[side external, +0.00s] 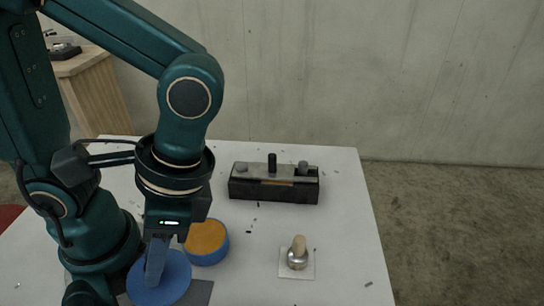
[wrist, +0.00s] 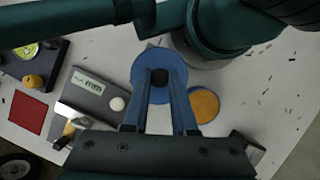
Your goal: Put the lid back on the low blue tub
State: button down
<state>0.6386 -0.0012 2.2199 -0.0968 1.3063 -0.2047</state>
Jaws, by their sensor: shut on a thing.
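The lid is a flat blue disc (side external: 177,281) with a dark round knob, at the lower left of the side view. It also shows in the wrist view (wrist: 160,104), top centre. My gripper (side external: 154,280) points down over the lid, its fingers shut on the knob (wrist: 159,77). I cannot tell whether the lid touches the surface below. The low blue tub (side external: 208,258) stands open, with an orange-yellow inside. It is just right of the lid and my gripper, and its orange inside shows in the wrist view (wrist: 204,104).
A dark block with pegs (side external: 273,193) stands behind the tub. A metal piece with a wooden knob (side external: 298,256) sits on a white square to the right.

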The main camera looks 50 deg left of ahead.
jog(key=shift+d+r, duration=0.1)
jog(key=shift+r, duration=0.25)
jog(key=shift+w+r+n+h, duration=0.15)
jog(key=shift+w+n+h, duration=0.15)
jog(key=shift+n, duration=0.4)
jog(key=w+n, duration=0.1)
jog(key=n, duration=0.1)
jog(key=w+a+n+h, duration=0.1)
jog(key=w+n, duration=0.1)
jog(key=w+a+n+h, duration=0.1)
jog(key=n, duration=0.1)
jog(key=shift+w+r, duration=0.1)
jog(key=shift+w, duration=0.15)
jog(key=w+a+n+t+h, duration=0.1)
jog(key=w+a+n+h, duration=0.1)
jog(key=w+a+n, duration=0.3)
jog(key=shift+n, duration=0.5)
jog(key=shift+s+a+f, duration=0.1)
jog(key=shift+s+f, duration=0.1)
jog(key=shift+f, duration=0.85)
jog(key=shift+s+f, duration=0.15)
jog(key=shift+f, duration=0.9)
jog(key=shift+s+a+f, duration=0.1)
jog(key=shift+s+f, duration=0.1)
jog(key=shift+f, duration=0.85)
jog(key=shift+f, duration=0.15)
